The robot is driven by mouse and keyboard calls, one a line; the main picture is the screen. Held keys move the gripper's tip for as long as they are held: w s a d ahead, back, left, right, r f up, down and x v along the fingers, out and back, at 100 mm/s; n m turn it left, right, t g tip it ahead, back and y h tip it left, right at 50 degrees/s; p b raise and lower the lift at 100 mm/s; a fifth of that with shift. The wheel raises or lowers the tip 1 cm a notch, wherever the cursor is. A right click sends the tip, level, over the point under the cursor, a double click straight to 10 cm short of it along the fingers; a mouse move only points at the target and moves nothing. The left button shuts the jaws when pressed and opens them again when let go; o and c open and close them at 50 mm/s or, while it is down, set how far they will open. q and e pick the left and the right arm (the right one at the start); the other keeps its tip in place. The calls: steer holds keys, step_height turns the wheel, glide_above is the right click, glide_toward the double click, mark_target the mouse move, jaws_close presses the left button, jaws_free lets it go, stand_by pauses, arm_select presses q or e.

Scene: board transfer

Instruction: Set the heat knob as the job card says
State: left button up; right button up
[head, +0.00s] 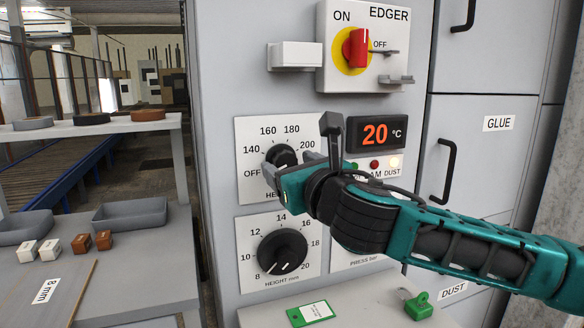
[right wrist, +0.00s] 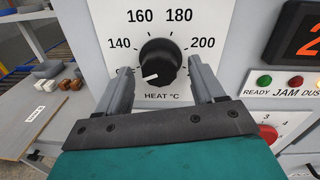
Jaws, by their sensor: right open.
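The heat knob (head: 282,156) is black, on a white dial plate marked OFF, 140, 160, 180 and 200. My right gripper (head: 274,170) is at the plate and partly covers it in the head view. In the right wrist view the knob (right wrist: 160,60) sits between the two open fingers (right wrist: 162,72), with a gap on each side. Its white mark points to the lower left, toward the OFF side; the OFF label is hidden there. A green-edged card (head: 311,314) lies on the ledge; its print is too small to read. My left gripper is not in view.
The display (head: 375,134) reads 20 °C, and the DUST lamp (head: 395,162) glows. The height knob (head: 282,252) is just below, its mark near 8. The red EDGER switch (head: 357,48) is above. A green padlock-like piece (head: 417,304) lies on the ledge.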

steer(key=c, duration=1.1)
steer(key=shift+o, duration=0.2)
